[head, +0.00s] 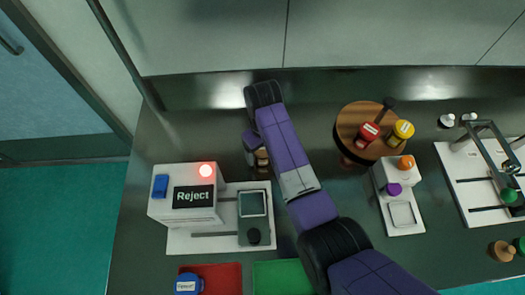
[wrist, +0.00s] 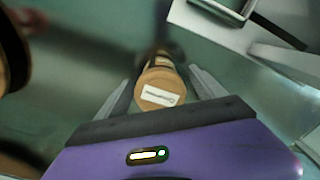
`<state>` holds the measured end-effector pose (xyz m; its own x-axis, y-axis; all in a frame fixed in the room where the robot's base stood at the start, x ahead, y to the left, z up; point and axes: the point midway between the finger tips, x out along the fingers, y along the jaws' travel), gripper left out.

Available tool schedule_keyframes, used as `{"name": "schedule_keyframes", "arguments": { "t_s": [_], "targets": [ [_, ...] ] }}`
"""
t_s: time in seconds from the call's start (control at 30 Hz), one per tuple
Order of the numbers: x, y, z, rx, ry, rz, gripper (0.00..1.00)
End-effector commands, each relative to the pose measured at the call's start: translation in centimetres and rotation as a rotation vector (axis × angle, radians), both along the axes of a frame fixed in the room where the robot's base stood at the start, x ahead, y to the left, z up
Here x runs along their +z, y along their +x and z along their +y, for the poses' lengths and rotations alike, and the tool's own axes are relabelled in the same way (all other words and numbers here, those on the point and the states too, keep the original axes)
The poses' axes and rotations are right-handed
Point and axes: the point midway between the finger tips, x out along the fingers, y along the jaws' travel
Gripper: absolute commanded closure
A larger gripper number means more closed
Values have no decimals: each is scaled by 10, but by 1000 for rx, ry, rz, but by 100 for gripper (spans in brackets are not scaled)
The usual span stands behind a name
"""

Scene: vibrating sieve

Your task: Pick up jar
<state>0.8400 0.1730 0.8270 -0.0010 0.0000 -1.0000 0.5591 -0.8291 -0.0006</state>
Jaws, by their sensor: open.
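A tan jar (wrist: 160,95) with a white label stands between the two fingers of my gripper (wrist: 163,75) in the wrist view. The fingers are open, one on each side of it, and I cannot tell whether either touches it. In the head view the tan jar (head: 262,158) is partly hidden by my arm. There it is just behind the grey sieve machine (head: 254,204). The lower part of the jar is hard to make out.
A white "Reject" box (head: 181,210) with a lit red lamp stands at the left. A round wooden stand (head: 353,112) at the right holds a red-topped jar (head: 368,131) and a yellow-topped jar (head: 402,130).

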Motion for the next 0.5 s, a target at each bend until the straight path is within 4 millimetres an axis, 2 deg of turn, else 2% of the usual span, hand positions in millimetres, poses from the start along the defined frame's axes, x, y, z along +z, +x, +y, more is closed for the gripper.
{"name": "schedule_keyframes", "arguments": {
  "t_s": [0.1,0.33,0.5],
  "targets": [
    [-8,0,0,0,0,0,21],
    [-9,0,0,0,0,0,21],
    [-9,0,0,0,1,-1,54]
  ]
}}
